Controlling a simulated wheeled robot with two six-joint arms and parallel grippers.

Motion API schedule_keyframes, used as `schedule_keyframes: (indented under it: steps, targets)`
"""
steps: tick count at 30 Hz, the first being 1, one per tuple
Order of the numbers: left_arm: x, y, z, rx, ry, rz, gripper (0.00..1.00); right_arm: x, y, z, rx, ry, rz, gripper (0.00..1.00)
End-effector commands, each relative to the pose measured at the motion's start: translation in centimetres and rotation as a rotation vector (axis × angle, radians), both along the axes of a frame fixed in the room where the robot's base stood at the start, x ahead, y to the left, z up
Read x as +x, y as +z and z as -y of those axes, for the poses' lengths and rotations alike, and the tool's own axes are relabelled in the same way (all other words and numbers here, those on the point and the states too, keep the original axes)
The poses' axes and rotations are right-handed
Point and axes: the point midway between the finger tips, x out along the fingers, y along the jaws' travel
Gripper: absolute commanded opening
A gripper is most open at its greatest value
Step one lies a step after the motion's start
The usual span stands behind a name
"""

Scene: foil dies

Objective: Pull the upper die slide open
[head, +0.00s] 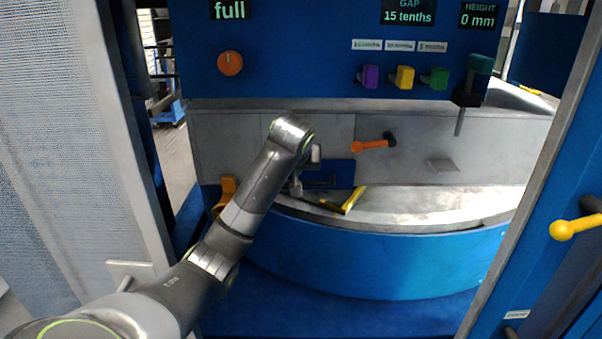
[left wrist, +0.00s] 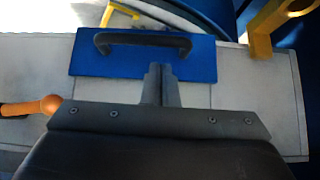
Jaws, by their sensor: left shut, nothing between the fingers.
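A blue panel (head: 343,168) with a dark bar handle (head: 322,183) is set in the grey front of the machine; it looks like the die slide, though I cannot tell whether it is the upper one. In the left wrist view the blue panel (left wrist: 90,60) and its handle (left wrist: 145,38) show clearly. My left gripper (left wrist: 160,72) is shut and empty. Its fingertips overlap the panel in that view, beside the handle and not around it. In the head view my left gripper (head: 297,186) is partly hidden by its own wrist. My right gripper is not in view.
An orange lever (head: 370,146) sits right of the panel. A yellow bracket (head: 228,188) is at left and a yellow bar (head: 353,200) lies below on the curved grey ledge (head: 420,210). An orange dial (head: 230,63) and coloured knobs (head: 404,77) are above.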

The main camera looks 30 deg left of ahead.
Motion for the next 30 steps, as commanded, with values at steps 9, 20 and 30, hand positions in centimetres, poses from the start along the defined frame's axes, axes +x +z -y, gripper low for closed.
schedule_keyframes:
  steps: [9, 20, 30]
  targets:
    - [1.1, 0.5, -0.7, -0.006, 0.015, 0.009, 0.0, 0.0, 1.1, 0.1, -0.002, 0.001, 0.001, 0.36]
    - [4.5, -3.9, -2.8, -0.005, 0.015, 0.01, 0.0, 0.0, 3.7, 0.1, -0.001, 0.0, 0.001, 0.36]
    - [5.8, -5.6, -3.5, -0.004, 0.013, 0.014, 0.0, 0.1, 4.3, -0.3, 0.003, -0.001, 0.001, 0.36]
